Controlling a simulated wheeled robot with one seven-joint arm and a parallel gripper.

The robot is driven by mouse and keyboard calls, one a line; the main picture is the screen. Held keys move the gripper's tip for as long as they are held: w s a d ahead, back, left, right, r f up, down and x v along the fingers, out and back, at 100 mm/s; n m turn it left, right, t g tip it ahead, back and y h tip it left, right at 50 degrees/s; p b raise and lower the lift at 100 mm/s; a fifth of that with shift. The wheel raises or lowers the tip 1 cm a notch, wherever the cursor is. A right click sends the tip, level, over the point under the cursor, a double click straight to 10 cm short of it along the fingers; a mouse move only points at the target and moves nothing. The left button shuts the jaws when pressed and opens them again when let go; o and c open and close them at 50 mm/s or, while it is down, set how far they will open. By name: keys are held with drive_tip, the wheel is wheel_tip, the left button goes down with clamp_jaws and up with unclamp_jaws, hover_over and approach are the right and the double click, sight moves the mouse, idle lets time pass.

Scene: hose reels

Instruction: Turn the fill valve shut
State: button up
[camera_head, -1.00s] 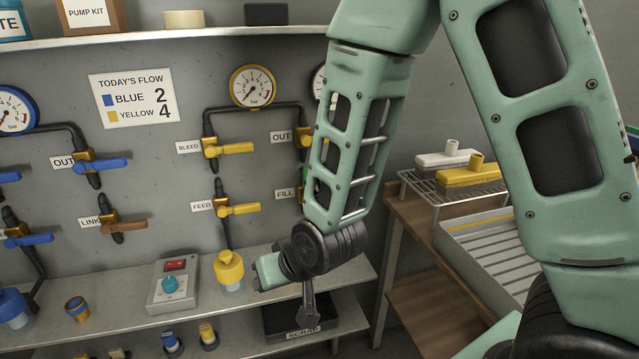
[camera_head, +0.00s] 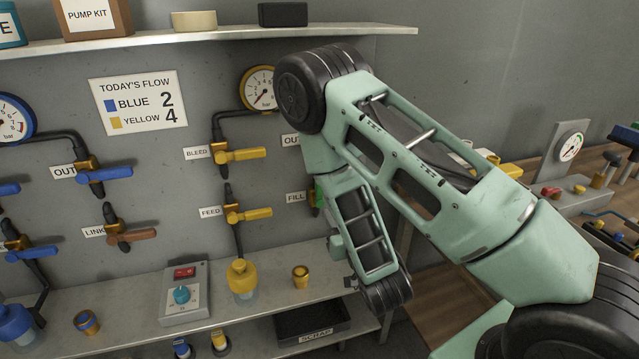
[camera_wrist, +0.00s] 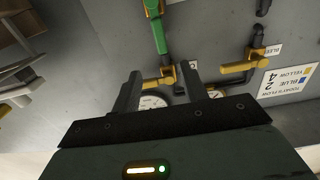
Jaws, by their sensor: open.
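The fill valve's green handle (camera_wrist: 160,35) shows in the wrist view, which looks upside down. It lies in line with its pipe, running from the valve's yellow body (camera_wrist: 152,6) toward the valve with the yellow handle (camera_wrist: 152,83). In the head view only a green sliver of the fill valve (camera_head: 317,197) shows beside the FILL label (camera_head: 296,197); my arm hides the rest. My gripper (camera_wrist: 161,72) is open and empty, its two dark fingers spread, with the green handle ahead of the gap between them. My arm hides the gripper in the head view.
The bleed valve (camera_head: 240,154) and feed valve (camera_head: 250,214) are left of the fill valve. A shelf (camera_head: 130,335) below holds a switch box (camera_head: 185,293), a yellow-capped bottle (camera_head: 242,278) and a brass cup (camera_head: 301,276). A scrap tray (camera_head: 312,325) sits lower.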

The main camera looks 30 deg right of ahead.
drive_tip(key=shift+p+x, duration=1)
drive_tip(key=shift+x, duration=7.25)
drive_tip(key=shift+a, duration=0.15)
clamp_jaws()
drive_tip(key=shift+w, duration=0.1)
